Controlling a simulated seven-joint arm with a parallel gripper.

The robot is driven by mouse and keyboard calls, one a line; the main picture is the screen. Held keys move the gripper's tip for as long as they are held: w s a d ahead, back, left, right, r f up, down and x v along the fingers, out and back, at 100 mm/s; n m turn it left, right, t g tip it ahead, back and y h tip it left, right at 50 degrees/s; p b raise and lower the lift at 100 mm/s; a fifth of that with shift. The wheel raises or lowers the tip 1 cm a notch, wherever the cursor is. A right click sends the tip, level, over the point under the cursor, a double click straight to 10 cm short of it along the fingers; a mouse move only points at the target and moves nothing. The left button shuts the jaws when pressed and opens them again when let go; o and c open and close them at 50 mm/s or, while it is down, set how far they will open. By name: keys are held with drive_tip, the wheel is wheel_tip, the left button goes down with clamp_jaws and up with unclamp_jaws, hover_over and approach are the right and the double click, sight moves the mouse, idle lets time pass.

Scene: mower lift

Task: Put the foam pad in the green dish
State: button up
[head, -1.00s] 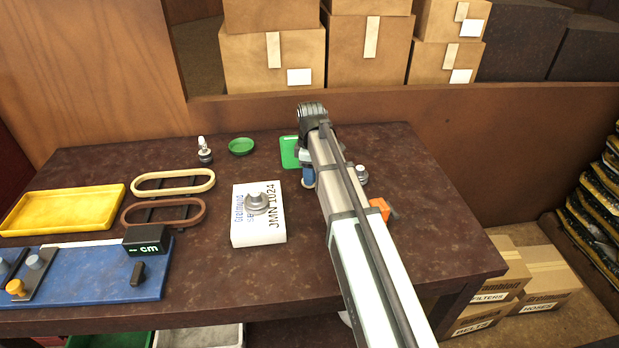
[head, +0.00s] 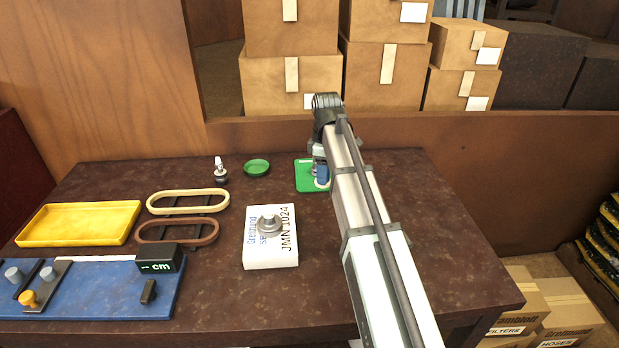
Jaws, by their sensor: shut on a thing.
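The green dish (head: 257,168) is a small round shallow dish at the back of the table, and its inside looks empty. My gripper (head: 321,178) is right of it, over a green mat (head: 304,184), apart from the dish. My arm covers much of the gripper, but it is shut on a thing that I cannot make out. I cannot pick out the foam pad for certain in this view.
A small knobbed fitting (head: 221,172) stands left of the dish. A white box (head: 270,252) with a metal piece on top, oval rings (head: 187,201), a yellow tray (head: 80,224) and a blue board (head: 105,290) are nearer. Cartons (head: 291,80) stand behind.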

drive_tip(key=a, duration=0.5)
drive_tip(key=n, duration=0.2)
hover_over(258, 170)
drive_tip(key=shift+w+f, duration=0.1)
drive_tip(key=shift+f, duration=4.25)
drive_tip(key=shift+f, duration=0.15)
drive_tip(key=o, duration=1.1)
wheel_tip(258, 170, up, 12)
drive_tip(key=shift+r, duration=0.15)
